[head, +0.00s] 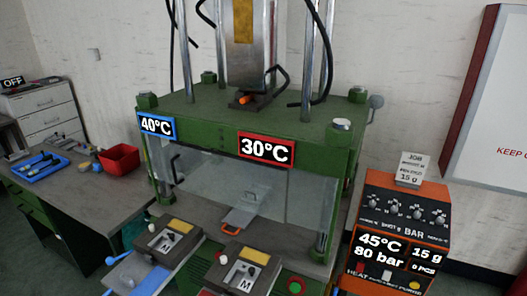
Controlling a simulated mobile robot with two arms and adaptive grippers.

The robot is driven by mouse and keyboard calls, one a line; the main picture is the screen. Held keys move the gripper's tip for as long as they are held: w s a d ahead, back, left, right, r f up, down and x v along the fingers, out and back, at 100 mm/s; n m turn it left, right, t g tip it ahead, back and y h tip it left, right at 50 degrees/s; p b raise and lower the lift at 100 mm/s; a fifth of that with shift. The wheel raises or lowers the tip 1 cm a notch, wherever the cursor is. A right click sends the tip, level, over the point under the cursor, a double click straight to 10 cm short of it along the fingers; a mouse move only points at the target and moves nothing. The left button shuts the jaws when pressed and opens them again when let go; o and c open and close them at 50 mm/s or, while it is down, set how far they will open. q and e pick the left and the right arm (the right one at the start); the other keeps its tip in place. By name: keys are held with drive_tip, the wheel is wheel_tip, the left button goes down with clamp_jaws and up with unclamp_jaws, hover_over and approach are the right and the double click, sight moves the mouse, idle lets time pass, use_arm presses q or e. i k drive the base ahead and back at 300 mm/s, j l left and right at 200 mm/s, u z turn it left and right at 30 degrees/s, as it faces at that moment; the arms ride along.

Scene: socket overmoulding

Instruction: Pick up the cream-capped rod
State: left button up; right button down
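I cannot pick out the cream-capped rod for certain. A blue tray (18,170) on the side table at the left holds several slim dark pieces (42,161) with lighter parts, too small to tell their cap colours. Several more small pieces (68,143) lie behind the tray. Neither of my grippers shows in the head view.
A red bin (119,158) stands right of the tray on the grey side table (90,190). The green press (200,118) fills the middle, with two mould blocks (168,243) (243,269) in front. An orange control box (400,235) stands at right.

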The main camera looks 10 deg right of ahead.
sight(223, 259)
drive_tip(key=u, duration=0.9)
drive_tip(key=i+j+z, duration=0.1)
drive_tip(key=i+j, duration=0.35)
drive_tip(key=i+j+z, duration=0.1)
drive_tip(key=i+j, duration=0.3)
drive_tip(key=i+j+z, duration=0.15)
drive_tip(key=i+j, duration=0.25)
drive_tip(key=j, duration=0.15)
drive_tip(key=i+j+z, duration=0.1)
drive_tip(key=i+j, duration=0.25)
drive_tip(key=j, duration=0.15)
drive_tip(key=z, duration=2.15)
